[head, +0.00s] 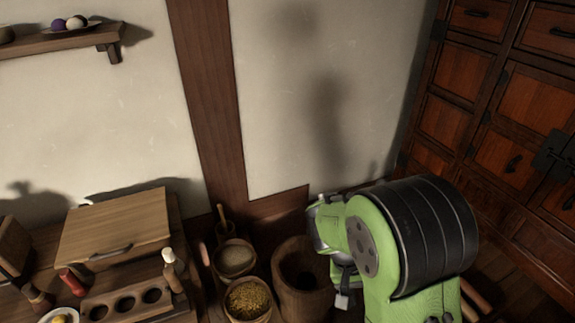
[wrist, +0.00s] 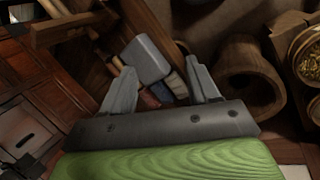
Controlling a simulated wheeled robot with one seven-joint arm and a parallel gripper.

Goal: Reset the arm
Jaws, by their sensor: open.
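My gripper (wrist: 159,68) shows in the wrist view with its two grey fingers spread apart. It is open, and I see nothing held between the fingers. Beyond the fingertips is a grey block-like thing (wrist: 147,58), with small reddish and pale items beside it; I cannot tell exactly what they are. In the head view my green and black arm reaches down at the lower right, beside a wooden tub (head: 290,312). There the arm hides most of my gripper. The tub also appears in the wrist view (wrist: 236,60), right of the fingers.
A wooden box (head: 115,225) and a holed rack (head: 125,303) lie farther left. A dark cabinet (head: 480,90) stands at right. A shelf (head: 60,45) is on the wall.

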